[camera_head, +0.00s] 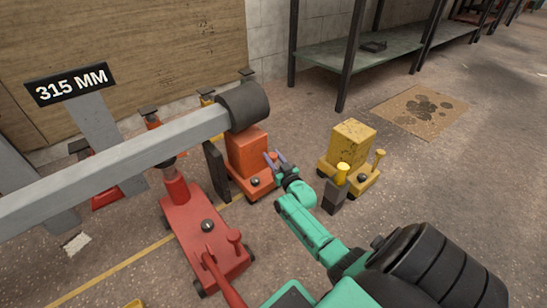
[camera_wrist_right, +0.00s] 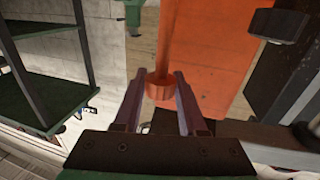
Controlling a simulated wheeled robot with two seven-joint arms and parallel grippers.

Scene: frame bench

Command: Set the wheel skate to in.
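I take the orange wheeled block (camera_head: 248,150) under the beam's black end to be the wheel skate. It has a small black button on its base. My right gripper (camera_head: 276,158) is at its right side. In the right wrist view, an orange post ends in a round knob (camera_wrist_right: 160,87) between the tips of my right fingers (camera_wrist_right: 160,80). The fingers are apart with the knob almost filling the gap; I cannot tell whether they press on it. My left gripper is not in view.
A grey beam (camera_head: 120,165) with a black roller (camera_head: 243,106) crosses over the skate. A red wheeled jack (camera_head: 212,240) stands to the left. A yellow wheeled block (camera_head: 350,147) stands to the right, close to my right arm. Open floor lies farther right.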

